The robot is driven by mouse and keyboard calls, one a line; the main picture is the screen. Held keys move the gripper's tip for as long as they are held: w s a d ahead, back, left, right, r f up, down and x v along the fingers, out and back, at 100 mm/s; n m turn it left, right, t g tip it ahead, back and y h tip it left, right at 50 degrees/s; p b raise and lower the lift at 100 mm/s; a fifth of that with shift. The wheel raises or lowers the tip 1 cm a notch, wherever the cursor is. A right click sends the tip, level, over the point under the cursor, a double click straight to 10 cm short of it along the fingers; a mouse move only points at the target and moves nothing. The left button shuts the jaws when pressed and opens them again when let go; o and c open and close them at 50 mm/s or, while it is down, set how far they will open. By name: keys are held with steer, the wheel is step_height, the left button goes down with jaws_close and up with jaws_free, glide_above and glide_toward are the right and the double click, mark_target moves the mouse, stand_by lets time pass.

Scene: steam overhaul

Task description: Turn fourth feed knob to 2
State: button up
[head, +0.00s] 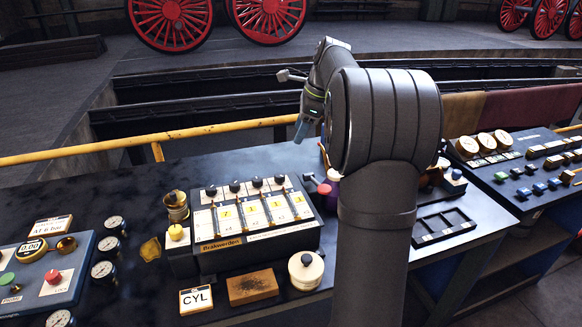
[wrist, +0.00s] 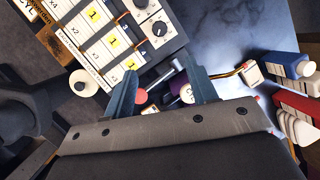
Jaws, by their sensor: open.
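The feed box (head: 255,240) stands on the bench with a row of black knobs along its top edge and yellow number windows below. The fourth knob (head: 279,179) is at the right end of the row. In the wrist view, the end knob (wrist: 160,28) is a black dial on a pale plate at the box's corner. The window nearest that end reads 1; the knob's setting is too small to tell. My gripper (head: 301,131) is above and behind the box, apart from the knob. In the wrist view, its fingers (wrist: 162,85) are open and empty.
A red-tipped lever (head: 323,188) stands right of the box, and shows below the open fingers in the wrist view. A brass cup (head: 176,206) and yellow button (head: 176,232) stand left. A wooden block (head: 253,287) and round cream-lidded pot (head: 306,270) lie in front. A yellow rail (head: 220,128) runs behind.

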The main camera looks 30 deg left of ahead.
mark_target(280, 175)
steer(key=a+f+m, duration=0.1)
steer(key=a+f, duration=0.1)
steer(key=f, duration=0.3)
steer(key=a+f+m, duration=0.1)
steer(key=a+f, duration=0.1)
steer(key=f, duration=0.4)
steer(key=a+f+g, duration=0.1)
steer(key=a+f, duration=0.1)
steer(key=f, duration=0.3)
steer(key=shift+a+f+m, duration=0.1)
steer(key=shift+f+m, duration=0.25)
steer(key=shift+m, duration=0.05)
steer(key=c, duration=1)
